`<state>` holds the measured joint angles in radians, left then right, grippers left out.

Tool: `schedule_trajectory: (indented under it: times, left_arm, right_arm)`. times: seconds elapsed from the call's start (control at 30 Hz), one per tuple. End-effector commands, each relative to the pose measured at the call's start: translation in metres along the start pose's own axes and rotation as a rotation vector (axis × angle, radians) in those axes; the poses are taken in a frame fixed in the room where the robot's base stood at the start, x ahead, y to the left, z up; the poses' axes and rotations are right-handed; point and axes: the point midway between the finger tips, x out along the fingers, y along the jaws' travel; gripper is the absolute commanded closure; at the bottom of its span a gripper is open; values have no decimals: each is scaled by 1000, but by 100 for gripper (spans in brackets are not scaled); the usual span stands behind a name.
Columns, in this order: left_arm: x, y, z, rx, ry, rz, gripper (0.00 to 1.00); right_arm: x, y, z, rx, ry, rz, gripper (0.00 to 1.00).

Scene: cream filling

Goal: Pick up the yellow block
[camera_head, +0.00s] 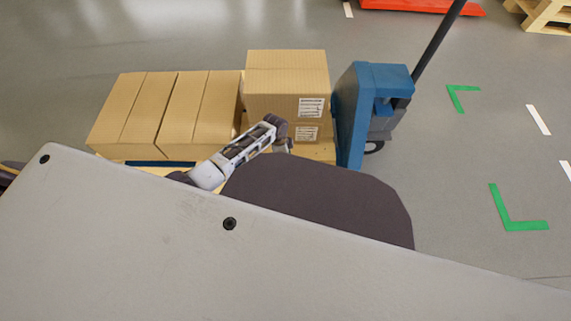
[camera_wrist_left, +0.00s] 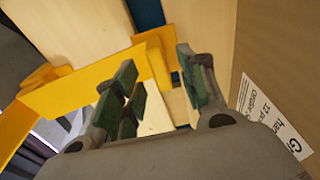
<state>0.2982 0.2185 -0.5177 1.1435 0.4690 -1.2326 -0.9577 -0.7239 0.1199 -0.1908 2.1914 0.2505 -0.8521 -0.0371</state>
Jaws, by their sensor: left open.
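A yellow angular piece (camera_wrist_left: 72,88), which seems to be the yellow block, shows in the left wrist view. It runs from the left edge to a raised end between the fingers, and the near finger covers part of it. My left gripper (camera_wrist_left: 157,62) is open, its green-padded fingers apart on either side of that end. I cannot tell whether they touch it. In the head view my left gripper (camera_head: 283,140) is small, low in front of the tall box stack. I cannot make out the block there. My right gripper is not in view.
Cardboard boxes (camera_head: 287,75) stand on a wooden pallet (camera_head: 318,152) close around my left gripper. A labelled box wall (camera_wrist_left: 262,75) is close on its right in the wrist view. A blue pallet jack (camera_head: 352,115) stands right of the boxes.

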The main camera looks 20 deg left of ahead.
Motion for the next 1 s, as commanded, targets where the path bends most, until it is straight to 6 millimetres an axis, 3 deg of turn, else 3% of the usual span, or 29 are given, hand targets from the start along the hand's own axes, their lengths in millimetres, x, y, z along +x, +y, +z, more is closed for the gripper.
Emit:
schedule_trajectory:
  times: [0.4, 0.97, 1.0]
  left_arm:
    - [26, 0, 0, 0, 1, 0, 59]
    - [27, 0, 0, 1, 0, -1, 59]
    - [27, 0, 0, 1, 0, -1, 63]
  right_arm:
    - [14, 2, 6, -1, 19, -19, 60]
    - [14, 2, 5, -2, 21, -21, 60]
    - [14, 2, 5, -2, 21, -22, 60]
